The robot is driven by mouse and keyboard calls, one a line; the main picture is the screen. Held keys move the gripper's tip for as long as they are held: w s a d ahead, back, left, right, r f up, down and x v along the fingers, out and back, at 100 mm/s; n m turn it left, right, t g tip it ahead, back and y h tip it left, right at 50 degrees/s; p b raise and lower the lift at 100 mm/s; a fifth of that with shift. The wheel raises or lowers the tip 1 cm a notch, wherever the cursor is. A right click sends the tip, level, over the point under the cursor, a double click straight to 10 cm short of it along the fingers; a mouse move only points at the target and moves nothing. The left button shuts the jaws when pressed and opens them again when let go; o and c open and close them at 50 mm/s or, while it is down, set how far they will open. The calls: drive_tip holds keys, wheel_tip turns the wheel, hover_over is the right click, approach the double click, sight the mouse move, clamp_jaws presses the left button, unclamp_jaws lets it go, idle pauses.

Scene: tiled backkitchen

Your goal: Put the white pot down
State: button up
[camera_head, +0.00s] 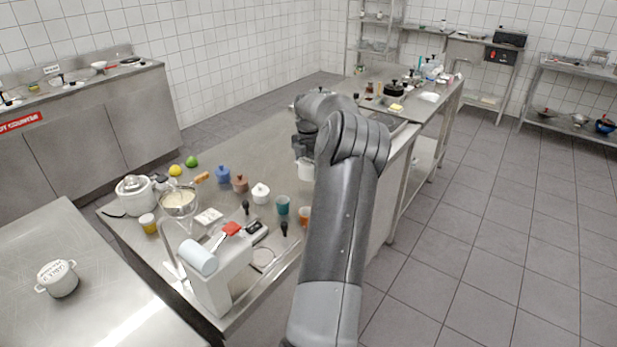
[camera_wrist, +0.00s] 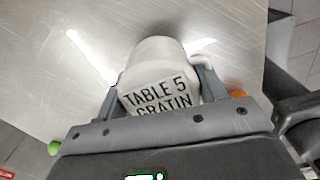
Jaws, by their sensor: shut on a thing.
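My gripper (camera_wrist: 160,72) is shut on a white pot (camera_wrist: 157,52) with black lettering reading "TABLE 5 GRATIN", one finger on each side. In the head view the held pot (camera_head: 306,170) shows in part beside my arm, over the long steel table (camera_head: 262,150); my arm hides the rest. My gripper (camera_head: 304,150) is mostly hidden there too. I cannot tell whether the pot touches the steel surface. Another white lettered pot (camera_head: 57,279) stands on the left steel counter (camera_head: 90,240).
Toward the near end of the table stand a white lidded pot (camera_head: 261,193), a brown pot (camera_head: 240,183), a blue pot (camera_head: 222,174), a teal cup (camera_head: 282,205), an orange cup (camera_head: 304,216) and a white mixer (camera_head: 215,280). The tabletop farther back, left of my arm, is clear.

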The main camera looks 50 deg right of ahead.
sight(309, 177)
drive_tip(key=shift+f, duration=1.85)
drive_tip(key=o, duration=1.2)
drive_tip(key=shift+f, duration=0.15)
wheel_tip(309, 177, up, 12)
drive_tip(key=shift+a+r, duration=0.1)
drive_tip(key=shift+r, duration=0.1)
